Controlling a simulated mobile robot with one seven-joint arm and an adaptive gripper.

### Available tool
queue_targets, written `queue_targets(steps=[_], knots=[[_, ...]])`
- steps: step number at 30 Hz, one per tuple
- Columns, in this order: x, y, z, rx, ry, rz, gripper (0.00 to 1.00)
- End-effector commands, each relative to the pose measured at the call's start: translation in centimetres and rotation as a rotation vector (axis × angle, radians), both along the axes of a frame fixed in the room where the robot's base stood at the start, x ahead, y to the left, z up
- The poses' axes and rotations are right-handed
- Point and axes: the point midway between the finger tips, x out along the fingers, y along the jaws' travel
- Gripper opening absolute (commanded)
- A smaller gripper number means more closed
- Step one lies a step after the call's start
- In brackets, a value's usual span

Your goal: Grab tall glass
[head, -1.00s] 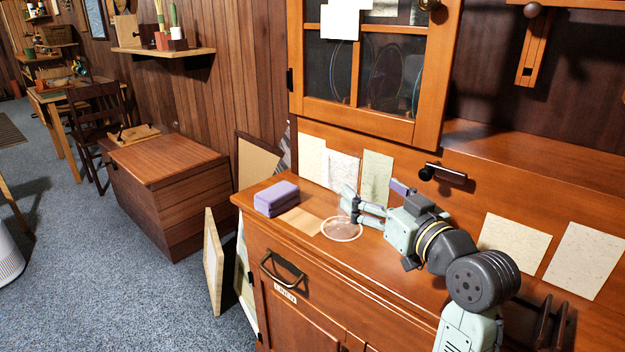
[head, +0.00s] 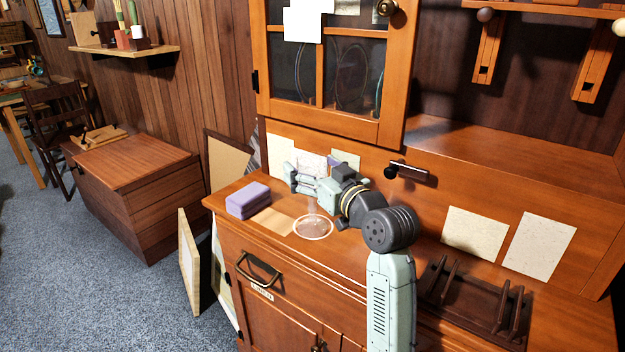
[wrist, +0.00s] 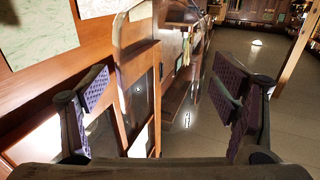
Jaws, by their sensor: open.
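A clear, pale-rimmed round glass piece (head: 313,229) rests on the wooden cabinet top in the head view. A faint clear upright part seems to rise from it toward my gripper, but its outline is hard to read. In the wrist view a tall transparent shape (wrist: 138,85), likely the tall glass, shows between the fingers, nearer the left one. My gripper (head: 300,179) is open and points left, just above and behind the round piece. Its two purple-padded fingers (wrist: 165,95) are wide apart in the wrist view. I cannot tell whether either finger touches the glass.
A purple block (head: 248,200) sits left of the glass on the cabinet top. A dark wooden rack (head: 470,295) stands at the right. Papers (head: 474,230) are on the back panel. A glazed cupboard door (head: 345,75) hangs above my gripper. A brown chest (head: 135,165) stands at left.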

Motion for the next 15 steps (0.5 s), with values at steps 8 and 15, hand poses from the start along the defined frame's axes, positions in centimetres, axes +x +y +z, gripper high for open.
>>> queue_targets(steps=[8,15], knots=[[-0.04,0.0,-0.01,-0.001,-0.001,0.0,0.71],[-0.05,-0.01,0.0,-0.001,-0.001,0.0,0.55]])
